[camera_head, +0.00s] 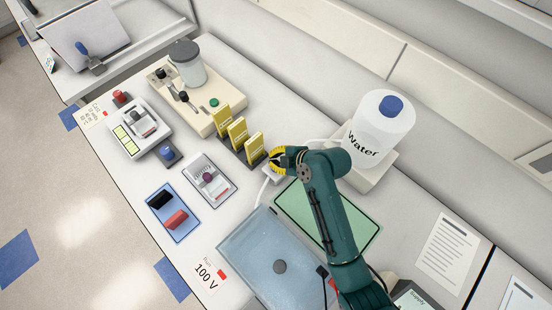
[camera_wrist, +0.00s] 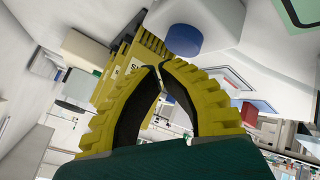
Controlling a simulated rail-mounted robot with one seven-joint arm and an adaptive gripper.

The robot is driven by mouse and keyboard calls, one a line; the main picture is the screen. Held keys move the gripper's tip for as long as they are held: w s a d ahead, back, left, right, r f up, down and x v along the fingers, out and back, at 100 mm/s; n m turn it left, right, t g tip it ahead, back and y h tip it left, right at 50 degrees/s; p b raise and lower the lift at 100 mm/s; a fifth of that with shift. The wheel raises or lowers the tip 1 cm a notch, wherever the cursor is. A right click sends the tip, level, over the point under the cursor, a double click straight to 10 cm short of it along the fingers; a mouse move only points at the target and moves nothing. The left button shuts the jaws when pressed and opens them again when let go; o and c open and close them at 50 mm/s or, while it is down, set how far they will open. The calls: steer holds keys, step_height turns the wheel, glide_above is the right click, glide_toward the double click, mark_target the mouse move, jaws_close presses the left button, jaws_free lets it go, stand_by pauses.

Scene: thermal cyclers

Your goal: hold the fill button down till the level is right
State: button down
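My gripper (camera_head: 274,161) has yellow ribbed fingers. In the wrist view its fingertips (camera_wrist: 161,66) meet, with nothing seen between them. A blue round button (camera_wrist: 185,40) on a white housing (camera_wrist: 222,22) shows just beyond the fingertips. I cannot tell if they touch it. In the head view the gripper hides the button, above a small white block (camera_head: 271,177). The white water bottle (camera_head: 379,132) with a blue cap stands right of the gripper. A translucent blue tank (camera_head: 248,243) lies below in the picture. Its liquid level cannot be read.
Yellow upright boxes (camera_head: 238,134) stand close left of the gripper. A green mat (camera_head: 355,226) lies partly under my arm. A small tray (camera_head: 208,192), a blue tray (camera_head: 160,213) and a scale-like device (camera_head: 135,145) sit further left. The bench front has some clear room.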

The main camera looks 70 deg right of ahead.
step_height(320, 180, up, 5)
steer(key=p, duration=0.4)
steer(key=shift+r, duration=0.1)
stand_by(1.2)
